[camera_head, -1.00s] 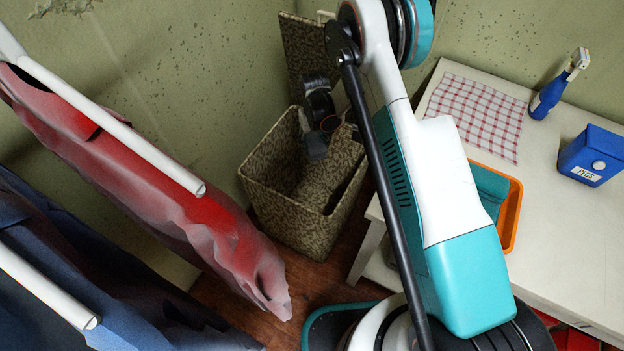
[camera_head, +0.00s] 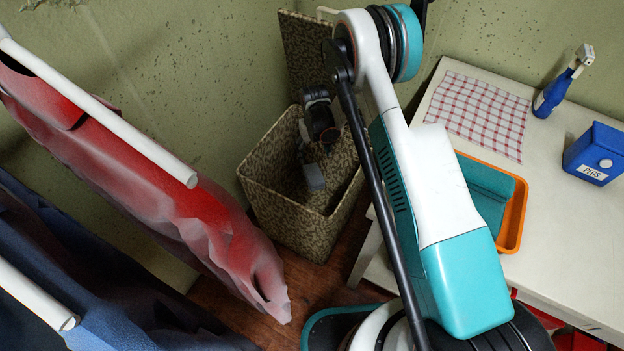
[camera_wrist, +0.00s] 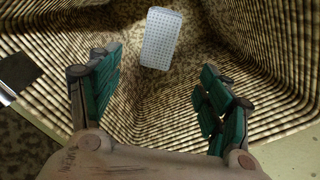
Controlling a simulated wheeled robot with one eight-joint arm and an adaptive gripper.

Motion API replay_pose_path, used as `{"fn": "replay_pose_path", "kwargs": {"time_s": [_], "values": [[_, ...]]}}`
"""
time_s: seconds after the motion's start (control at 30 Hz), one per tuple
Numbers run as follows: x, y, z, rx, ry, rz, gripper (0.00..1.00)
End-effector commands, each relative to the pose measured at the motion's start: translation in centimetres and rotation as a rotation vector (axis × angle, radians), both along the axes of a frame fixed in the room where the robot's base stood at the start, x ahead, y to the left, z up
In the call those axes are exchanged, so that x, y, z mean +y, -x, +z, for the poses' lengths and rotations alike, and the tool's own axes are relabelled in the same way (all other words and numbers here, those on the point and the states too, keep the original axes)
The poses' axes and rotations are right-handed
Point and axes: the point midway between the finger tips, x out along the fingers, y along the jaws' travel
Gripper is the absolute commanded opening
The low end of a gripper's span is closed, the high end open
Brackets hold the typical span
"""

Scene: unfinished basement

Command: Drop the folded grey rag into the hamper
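The patterned woven hamper (camera_head: 285,215) stands on the floor with its lid (camera_head: 303,50) raised at the back. My gripper (camera_head: 326,146) is over the hamper's opening; in the wrist view my gripper (camera_wrist: 159,65) is open, its green-padded fingers spread and empty. The folded grey rag (camera_head: 314,177) is below the fingers, within the hamper's walls. It also shows in the wrist view as a light, dotted rectangle (camera_wrist: 160,38), apart from both fingers. I cannot tell whether it rests on the bottom or is still falling.
Right of the hamper is a white table (camera_head: 570,240) with a checked cloth (camera_head: 478,112), an orange tray (camera_head: 514,215), a blue bottle (camera_head: 552,95) and a blue box (camera_head: 595,153). A red garment (camera_head: 170,185) and blue garment (camera_head: 90,275) hang at left.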

Motion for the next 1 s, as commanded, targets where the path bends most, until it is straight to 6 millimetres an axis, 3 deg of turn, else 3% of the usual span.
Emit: {"fn": "replay_pose_path", "kwargs": {"time_s": [0.37, 1.0], "values": [[0.0, 0.0, 0.5, 0.0, 0.0, 0.0, 0.73], [0.0, 0.0, 10.9, 0.0, 0.0, 0.0, 0.73]]}}
